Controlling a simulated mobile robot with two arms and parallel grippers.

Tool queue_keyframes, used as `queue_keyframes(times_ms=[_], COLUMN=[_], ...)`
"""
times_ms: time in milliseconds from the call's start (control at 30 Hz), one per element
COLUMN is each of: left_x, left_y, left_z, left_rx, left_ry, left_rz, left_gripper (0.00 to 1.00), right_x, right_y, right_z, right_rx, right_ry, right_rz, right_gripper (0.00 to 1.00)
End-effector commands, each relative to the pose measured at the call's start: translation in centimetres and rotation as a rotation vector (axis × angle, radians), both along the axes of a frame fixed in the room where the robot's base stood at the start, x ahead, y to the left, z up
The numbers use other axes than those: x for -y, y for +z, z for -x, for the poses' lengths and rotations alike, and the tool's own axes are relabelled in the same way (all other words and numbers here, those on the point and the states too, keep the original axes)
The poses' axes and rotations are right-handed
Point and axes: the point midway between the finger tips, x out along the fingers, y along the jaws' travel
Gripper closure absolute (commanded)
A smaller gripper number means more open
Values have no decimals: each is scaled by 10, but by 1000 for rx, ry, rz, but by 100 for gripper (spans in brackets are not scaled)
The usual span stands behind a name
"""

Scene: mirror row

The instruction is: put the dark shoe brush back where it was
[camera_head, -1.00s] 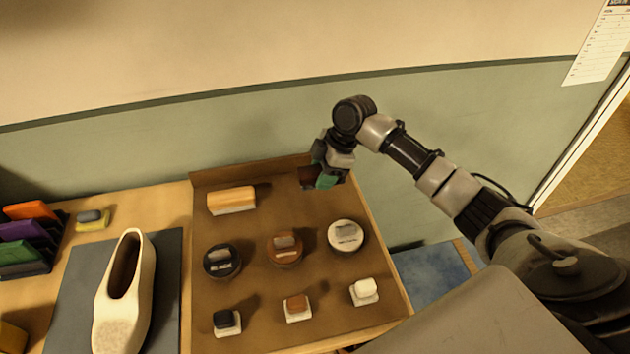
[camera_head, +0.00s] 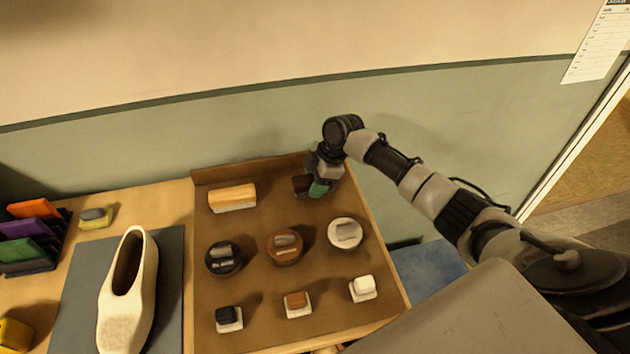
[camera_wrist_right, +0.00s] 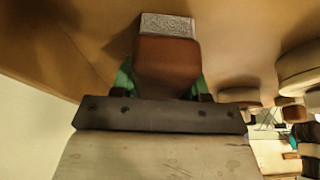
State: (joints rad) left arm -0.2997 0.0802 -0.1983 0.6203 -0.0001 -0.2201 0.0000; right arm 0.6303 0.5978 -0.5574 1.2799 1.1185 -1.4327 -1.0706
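The dark shoe brush (camera_head: 302,185) is at the back right of the brown tray (camera_head: 225,292), right of the light wooden brush (camera_head: 232,198). My right gripper (camera_head: 313,187) has green fingers and is around the dark brush. In the right wrist view the gripper (camera_wrist_right: 163,84) is shut on the brush's red-brown block (camera_wrist_right: 167,62), with its grey bristle face (camera_wrist_right: 168,25) beyond the fingers. I cannot tell whether the bristles touch the tray. My left gripper is not in view.
In front of the brush are a black tin (camera_head: 223,259), a brown tin (camera_head: 285,247) and a white tin (camera_head: 345,233), then small daubers (camera_head: 298,304). A cream shoe (camera_head: 128,300) lies on a grey mat (camera_head: 172,290) at left. The green wall (camera_head: 250,140) rises close behind the tray.

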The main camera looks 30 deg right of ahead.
Motion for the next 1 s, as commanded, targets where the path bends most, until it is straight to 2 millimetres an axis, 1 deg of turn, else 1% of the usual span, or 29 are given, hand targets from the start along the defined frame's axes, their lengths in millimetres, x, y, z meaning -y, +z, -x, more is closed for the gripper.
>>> queue_keyframes(times_ms=[33,133,167,400,533,667,800,1000], left_x=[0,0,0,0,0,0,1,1], left_y=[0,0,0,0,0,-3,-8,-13], left_z=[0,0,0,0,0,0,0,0], left_rx=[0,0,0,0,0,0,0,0], left_ry=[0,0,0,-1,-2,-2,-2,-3], left_rz=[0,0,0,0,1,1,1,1], left_gripper=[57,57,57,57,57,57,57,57], right_x=[0,0,0,0,2,11,22,37], right_y=[0,0,0,0,7,26,55,91], right_z=[0,0,0,0,0,2,5,9], right_rx=[-1,-1,-1,-1,0,3,4,2], right_ry=[0,0,0,0,-1,0,-1,-1], right_rz=[0,1,1,0,1,2,1,2], right_gripper=[48,33,30,30,30,30,30,30])
